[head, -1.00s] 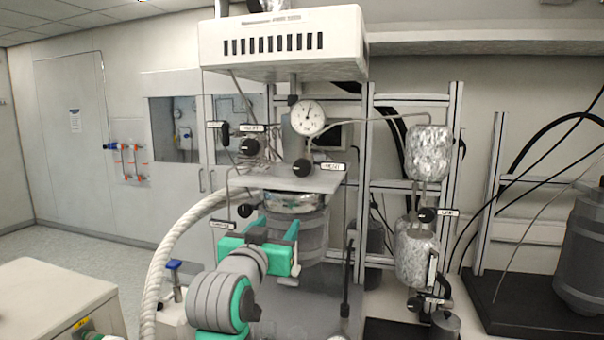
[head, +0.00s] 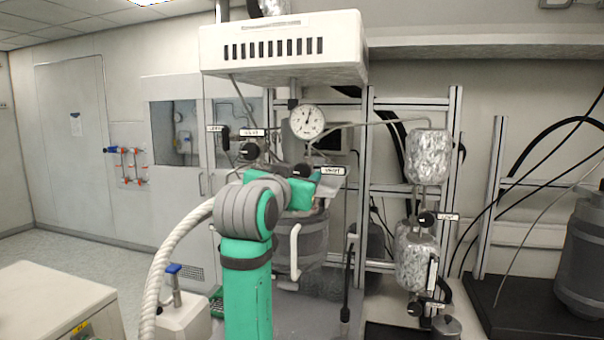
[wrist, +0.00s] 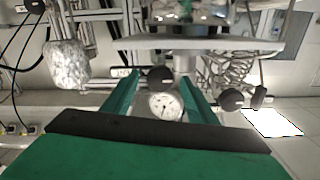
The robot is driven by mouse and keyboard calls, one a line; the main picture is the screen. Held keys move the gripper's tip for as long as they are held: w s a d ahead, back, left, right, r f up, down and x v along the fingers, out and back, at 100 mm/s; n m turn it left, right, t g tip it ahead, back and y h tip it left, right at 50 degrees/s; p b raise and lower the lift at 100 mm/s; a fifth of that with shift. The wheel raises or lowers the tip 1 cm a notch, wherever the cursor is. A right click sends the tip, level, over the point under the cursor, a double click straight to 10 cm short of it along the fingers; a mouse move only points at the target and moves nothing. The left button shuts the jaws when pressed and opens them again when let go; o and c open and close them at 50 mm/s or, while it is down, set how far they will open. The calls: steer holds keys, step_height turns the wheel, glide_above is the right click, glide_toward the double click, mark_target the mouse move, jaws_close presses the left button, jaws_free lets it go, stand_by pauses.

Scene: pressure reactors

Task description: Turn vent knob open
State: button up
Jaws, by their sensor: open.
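The vent knob (head: 303,171) is a small black round knob beside a white VENT label (head: 333,170), below the pressure gauge (head: 307,121). In the wrist view, which looks upside down, the vent knob (wrist: 160,77) appears between the two green fingers near their tips. My gripper (wrist: 160,73) is open, with a finger on each side of the knob in the picture. I cannot tell whether either finger touches it. In the head view my gripper (head: 300,188) is just below the knob, its fingers partly hidden by my wrist.
Other black knobs sit at the upper left (head: 249,151) and on the right rack (head: 426,218). The reactor vessel (head: 301,245) stands behind my arm. Thin metal tubes run near the gauge. A thick white hose (head: 178,250) curves at left.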

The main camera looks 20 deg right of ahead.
mark_target(301, 173)
steer(key=shift+x, duration=1.55)
steer(key=c, duration=1.1)
steer(key=shift+o, duration=0.2)
